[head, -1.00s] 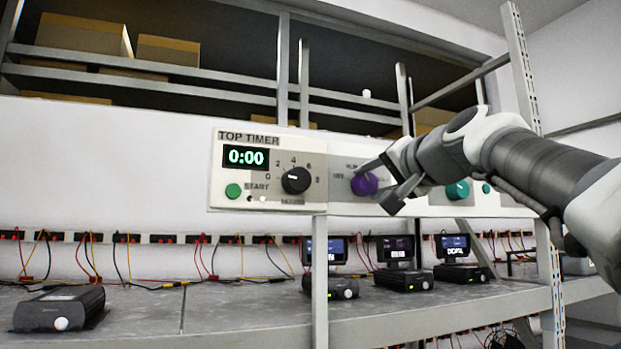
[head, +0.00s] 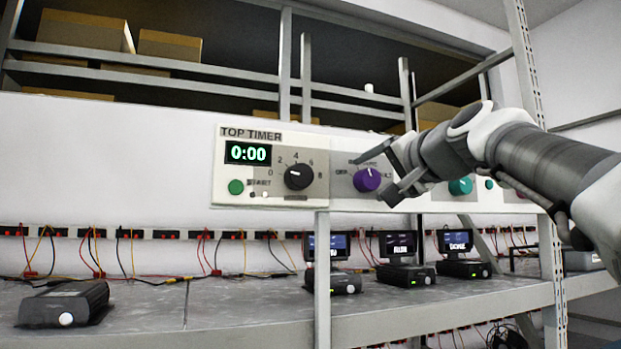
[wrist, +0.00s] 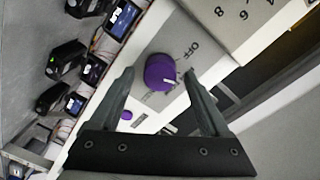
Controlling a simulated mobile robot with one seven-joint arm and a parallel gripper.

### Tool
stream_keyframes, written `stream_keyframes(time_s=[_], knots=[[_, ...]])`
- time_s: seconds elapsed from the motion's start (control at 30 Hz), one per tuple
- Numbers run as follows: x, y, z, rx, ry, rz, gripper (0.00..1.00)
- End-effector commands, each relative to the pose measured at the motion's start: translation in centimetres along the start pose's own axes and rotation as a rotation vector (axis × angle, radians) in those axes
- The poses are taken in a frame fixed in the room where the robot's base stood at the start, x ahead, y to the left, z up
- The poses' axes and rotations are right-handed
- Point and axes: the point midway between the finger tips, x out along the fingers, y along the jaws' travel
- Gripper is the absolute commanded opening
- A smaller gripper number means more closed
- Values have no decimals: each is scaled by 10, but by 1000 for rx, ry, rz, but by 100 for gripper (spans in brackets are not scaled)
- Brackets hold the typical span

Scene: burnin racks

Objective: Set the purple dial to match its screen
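The purple dial (head: 366,180) is on the white panel, right of the top timer. A light mark shows near its top in the head view. My gripper (head: 373,181) is open, one finger above and one below the dial in that view. In the wrist view the dial (wrist: 161,73) sits between the spread fingertips (wrist: 159,76), with a gap on each side. "OFF" is printed beside it; the other labels are too small or hidden. Three small screens (head: 328,247), (head: 398,244), (head: 455,242) stand below; the middle seems to read "RUN", the right "DONE". I cannot tell which belongs to the dial.
The black timer dial (head: 298,177) and its display (head: 248,153) reading 0:00 are left of the purple dial. A teal dial (head: 460,186) is to the right, close to my arm. A shelf post (head: 322,270) stands below. A small purple button (wrist: 126,115) is near the left finger.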

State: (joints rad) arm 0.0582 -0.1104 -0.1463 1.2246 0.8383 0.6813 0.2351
Motion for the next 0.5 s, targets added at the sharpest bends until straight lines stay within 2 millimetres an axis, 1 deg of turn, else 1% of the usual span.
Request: stream_keyframes(time_s=[0.17, 0.27, 0.37, 0.5], knots=[[0, 0, 0, 0, 0, 0, 80], [-6, 0, 0, -1, 1, -1, 80], [-19, 1, 1, -1, 2, -1, 80], [-49, 2, 1, -1, 4, -2, 80]])
